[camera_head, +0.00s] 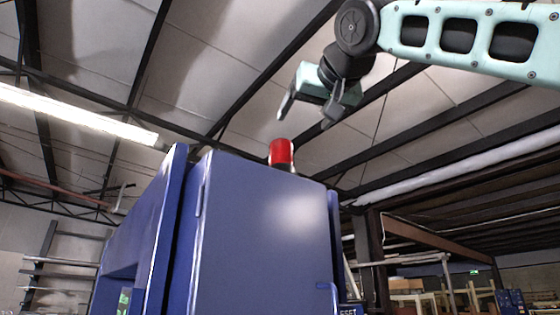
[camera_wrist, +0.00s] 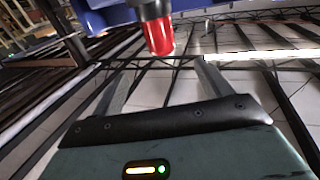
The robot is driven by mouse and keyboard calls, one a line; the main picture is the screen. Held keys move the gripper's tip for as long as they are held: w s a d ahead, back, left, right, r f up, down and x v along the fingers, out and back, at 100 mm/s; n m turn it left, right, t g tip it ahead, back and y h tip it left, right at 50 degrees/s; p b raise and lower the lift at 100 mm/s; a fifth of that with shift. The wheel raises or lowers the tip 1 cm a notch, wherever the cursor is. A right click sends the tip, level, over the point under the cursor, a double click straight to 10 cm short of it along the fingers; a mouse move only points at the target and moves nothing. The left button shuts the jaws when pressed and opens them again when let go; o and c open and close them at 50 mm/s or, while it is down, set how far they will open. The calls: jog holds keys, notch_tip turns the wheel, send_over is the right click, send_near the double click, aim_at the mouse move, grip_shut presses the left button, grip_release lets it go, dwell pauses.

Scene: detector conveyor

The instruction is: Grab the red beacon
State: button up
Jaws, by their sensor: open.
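The red beacon (camera_head: 281,152) is a small red cylinder standing on top of the blue detector cabinet (camera_head: 262,225). My gripper (camera_head: 307,114) is above the beacon in the head view, with its fingers spread and nothing between them. In the wrist view the beacon (camera_wrist: 158,34) shows at the top middle, beyond the fingertips and between the lines of the two fingers. The gripper (camera_wrist: 160,76) is apart from the beacon there. The beacon's base is partly hidden by the cabinet's top edge in the head view.
The cabinet's top edge lies just below the beacon. A tall blue panel (camera_head: 162,235) rises at the cabinet's left. Roof beams and a lit lamp (camera_head: 75,112) are overhead. Shelving (camera_head: 60,262) stands at the far left. The air around my gripper is free.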

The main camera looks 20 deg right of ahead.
aim_at(286, 145)
jog(key=w+p, duration=0.4)
jog(key=w, duration=0.6)
jog(key=shift+w, duration=0.35)
jog(key=w+p, duration=0.4)
jog(key=shift+r, duration=0.1)
jog(key=shift+w+f, duration=0.25)
jog(key=shift+w, duration=0.3)
jog(key=c, duration=1.2)
